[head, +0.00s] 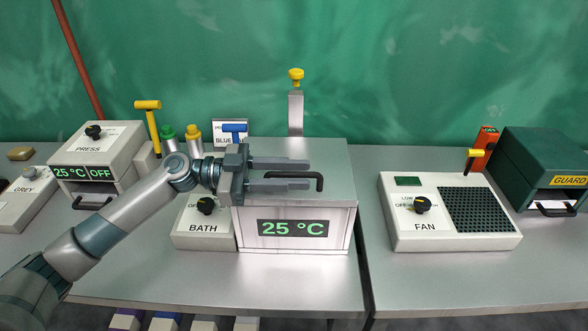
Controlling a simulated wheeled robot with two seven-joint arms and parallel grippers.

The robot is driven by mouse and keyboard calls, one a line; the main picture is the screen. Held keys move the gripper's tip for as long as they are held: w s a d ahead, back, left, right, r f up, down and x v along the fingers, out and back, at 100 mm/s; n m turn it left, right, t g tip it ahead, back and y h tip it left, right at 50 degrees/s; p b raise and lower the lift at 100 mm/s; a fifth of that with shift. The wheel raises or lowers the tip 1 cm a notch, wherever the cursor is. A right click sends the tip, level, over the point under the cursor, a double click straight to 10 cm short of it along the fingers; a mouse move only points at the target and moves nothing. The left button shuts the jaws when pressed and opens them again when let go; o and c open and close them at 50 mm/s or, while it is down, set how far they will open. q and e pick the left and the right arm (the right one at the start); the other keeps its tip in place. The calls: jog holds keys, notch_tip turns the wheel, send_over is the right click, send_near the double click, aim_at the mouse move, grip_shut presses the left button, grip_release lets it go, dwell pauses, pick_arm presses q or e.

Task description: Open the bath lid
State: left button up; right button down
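The bath is a metal box (296,243) with a green "25 °C" display, at the middle of the table. Its flat grey lid (325,155) lies shut on top. A black bar handle (321,182) is at the front of the lid. My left gripper (311,175) reaches in from the left over the lid. Its two fingers are apart, and the handle shows between and past them. I cannot tell whether the fingers touch the handle. Nothing is gripped. My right gripper is out of view.
The BATH knob panel (187,236) stands left of the box, below my forearm. A metal post with a yellow knob (296,77) rises behind the lid. The press (97,150) is at left; the FAN panel (448,235) is at right, across a table gap.

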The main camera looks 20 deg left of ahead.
pick_arm(q)
grip_shut()
jog(key=shift+r, duration=0.2)
